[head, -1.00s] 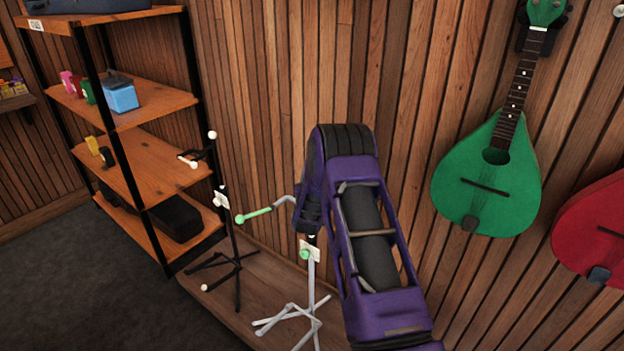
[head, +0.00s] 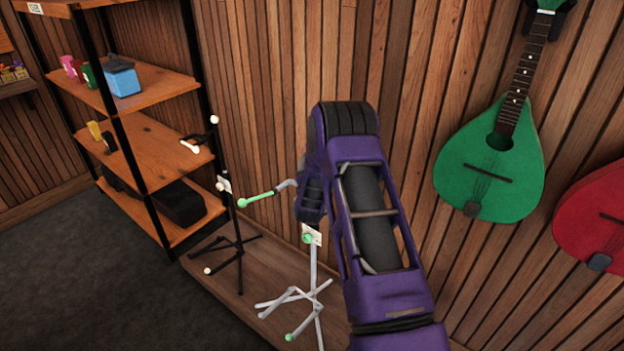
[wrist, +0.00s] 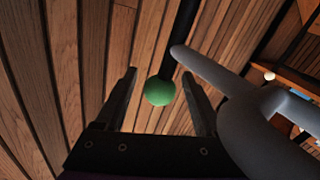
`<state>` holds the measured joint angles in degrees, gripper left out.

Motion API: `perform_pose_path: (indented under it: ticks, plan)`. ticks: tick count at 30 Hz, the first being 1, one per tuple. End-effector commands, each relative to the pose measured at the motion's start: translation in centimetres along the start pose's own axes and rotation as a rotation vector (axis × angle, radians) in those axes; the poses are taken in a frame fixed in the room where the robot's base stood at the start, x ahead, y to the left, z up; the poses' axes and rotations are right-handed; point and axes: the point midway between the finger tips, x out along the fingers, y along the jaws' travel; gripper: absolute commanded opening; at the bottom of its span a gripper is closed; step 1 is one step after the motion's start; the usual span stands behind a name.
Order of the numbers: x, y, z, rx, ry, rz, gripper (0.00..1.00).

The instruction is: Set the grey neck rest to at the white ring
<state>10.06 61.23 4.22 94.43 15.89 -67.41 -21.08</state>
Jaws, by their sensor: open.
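The grey neck rest shows in the head view as a curved grey yoke (head: 286,184) with a green-covered prong (head: 262,197), just left of my gripper. In the wrist view its smooth grey arms (wrist: 255,115) fill the right side, close to the right finger. My gripper (wrist: 159,75) is open, and a green ball (wrist: 160,91) shows between its two dark fingers; I see no contact. The grey stand (head: 314,268) stands below my gripper, with a pale tag and a green knob (head: 307,238). My arm hides the stand's upper part. I cannot make out the white ring.
A black stand (head: 239,250) with white balls stands to the left, near a wooden shelf unit (head: 150,150). A green instrument (head: 490,165) and a red one (head: 592,225) hang on the slatted wall at right. The grey stand's splayed legs rest on a low wooden platform (head: 225,290).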

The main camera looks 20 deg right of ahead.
Motion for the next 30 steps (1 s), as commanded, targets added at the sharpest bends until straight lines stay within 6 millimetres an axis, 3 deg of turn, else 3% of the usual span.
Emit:
perform_pose_path:
  ticks: [12,18,24,30]
  plan:
    - [-9.6,-0.1,0.0,-0.002,-0.002,-0.002,0.71]
    - [-13.4,0.0,0.0,-0.001,-0.001,-0.001,0.71]
    - [-15.2,0.1,-0.1,-0.001,0.0,0.001,0.71]
    - [-15.5,0.1,-0.1,0.0,0.001,0.001,0.71]
